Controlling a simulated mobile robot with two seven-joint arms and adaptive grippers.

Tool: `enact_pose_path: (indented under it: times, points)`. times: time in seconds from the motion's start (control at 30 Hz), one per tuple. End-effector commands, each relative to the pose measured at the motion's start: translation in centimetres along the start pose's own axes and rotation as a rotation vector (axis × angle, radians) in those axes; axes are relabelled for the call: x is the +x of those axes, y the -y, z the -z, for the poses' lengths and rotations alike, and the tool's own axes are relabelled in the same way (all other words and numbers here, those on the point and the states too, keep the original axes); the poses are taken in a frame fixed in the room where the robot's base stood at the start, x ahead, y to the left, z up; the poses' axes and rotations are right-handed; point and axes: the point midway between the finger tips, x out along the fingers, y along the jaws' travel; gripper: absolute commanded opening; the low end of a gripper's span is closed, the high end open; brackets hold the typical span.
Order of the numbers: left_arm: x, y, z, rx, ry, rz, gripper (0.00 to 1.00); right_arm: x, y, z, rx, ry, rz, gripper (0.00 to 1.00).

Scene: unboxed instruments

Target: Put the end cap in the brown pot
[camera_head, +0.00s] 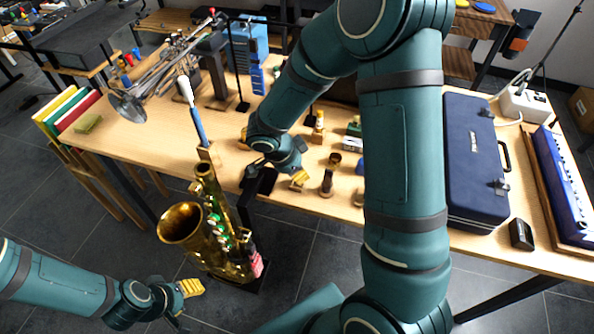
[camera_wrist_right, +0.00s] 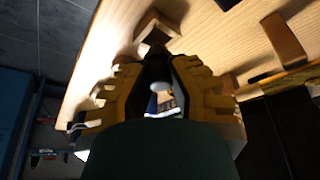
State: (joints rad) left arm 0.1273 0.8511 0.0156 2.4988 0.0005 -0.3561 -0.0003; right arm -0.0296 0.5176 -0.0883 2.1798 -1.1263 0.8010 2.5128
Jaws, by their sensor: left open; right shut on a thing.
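My right gripper (camera_head: 298,180) is low over the near side of the wooden table, partly hidden by its own arm. In the right wrist view, its yellow fingers (camera_wrist_right: 160,85) are shut on a small dark piece with a pale rounded end, which looks like the end cap (camera_wrist_right: 157,72). In the head view I cannot make out the held piece. A small round brown vessel, apparently the brown pot (camera_head: 335,159), stands on the table just right of and beyond the right gripper. My left gripper (camera_head: 188,291) is open and empty, low at the front left, away from the table.
A dark brown upright piece (camera_head: 327,183) stands close to the right gripper. A brass saxophone (camera_head: 191,223) on a stand is before the table. A trumpet (camera_head: 131,104) is at the back left. A blue case (camera_head: 475,150) takes up the right side. The left front tabletop is mostly clear.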

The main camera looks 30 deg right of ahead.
Motion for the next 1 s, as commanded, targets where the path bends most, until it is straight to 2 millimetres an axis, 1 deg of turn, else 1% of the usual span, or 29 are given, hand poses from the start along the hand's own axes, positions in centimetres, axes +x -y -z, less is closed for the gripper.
enact_pose_path:
  times: [0.4,0.73,1.0]
  points:
    - [-0.01,0.0,0.0,0.0,0.0,0.0,0.47,0.01,0.01,-0.05,0.0,0.0,0.0,0.0]
    - [-0.01,0.0,0.0,0.0,0.0,0.0,0.47,0.61,0.01,-0.36,-0.001,0.001,0.001,0.0]
    - [-0.01,0.0,0.0,0.0,0.0,0.0,0.47,0.64,0.01,-0.35,-0.001,0.001,0.001,0.0]
